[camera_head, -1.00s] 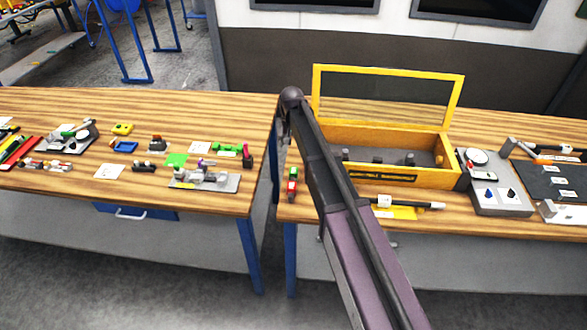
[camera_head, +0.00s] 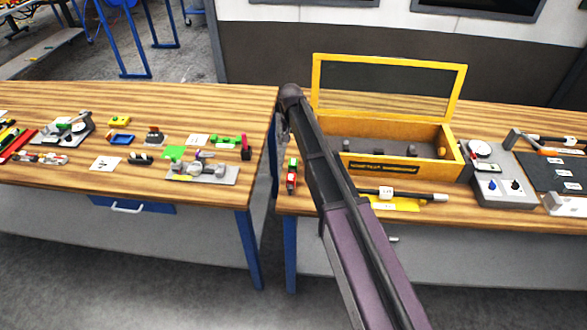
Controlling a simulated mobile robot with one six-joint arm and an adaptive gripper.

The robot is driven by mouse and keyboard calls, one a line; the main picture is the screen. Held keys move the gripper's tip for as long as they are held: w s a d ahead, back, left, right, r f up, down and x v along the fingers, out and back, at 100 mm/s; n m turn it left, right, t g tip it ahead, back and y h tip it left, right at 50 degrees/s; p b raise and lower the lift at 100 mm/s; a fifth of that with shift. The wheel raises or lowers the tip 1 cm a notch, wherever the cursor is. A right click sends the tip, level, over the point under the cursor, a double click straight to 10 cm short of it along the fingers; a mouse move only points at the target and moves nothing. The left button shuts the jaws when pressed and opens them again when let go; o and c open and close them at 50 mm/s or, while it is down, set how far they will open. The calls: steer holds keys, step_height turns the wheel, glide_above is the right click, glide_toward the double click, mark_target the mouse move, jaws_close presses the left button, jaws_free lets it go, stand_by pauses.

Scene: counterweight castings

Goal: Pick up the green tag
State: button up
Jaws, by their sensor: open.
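My arm rises from the bottom right to a dark joint above the gap between the tables. The part beyond that joint is mostly hidden behind the arm, and I cannot make out my gripper or its fingers. No part of my arm covers the green tag.
Around the tag are a white card (camera_head: 198,140), a green block (camera_head: 222,139), a dark fixture (camera_head: 154,137) and a blue tray (camera_head: 121,139). On the right table stand an open yellow box (camera_head: 453,150) and a grey gauge unit (camera_head: 503,187). A gap separates the tables.

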mark_target(293, 162)
steer(key=shift+f+b, duration=2.3)
steer(key=shift+f, duration=0.3)
steer(key=shift+f, duration=0.1)
steer(key=f+b, duration=0.3)
steer(key=shift+s+d+f, duration=0.15)
steer(key=shift+d, duration=0.2)
steer(key=shift+f+b, duration=0.9)
steer(key=shift+b, duration=0.2)
steer(key=shift+c, duration=0.2)
steer(key=c, duration=0.9)
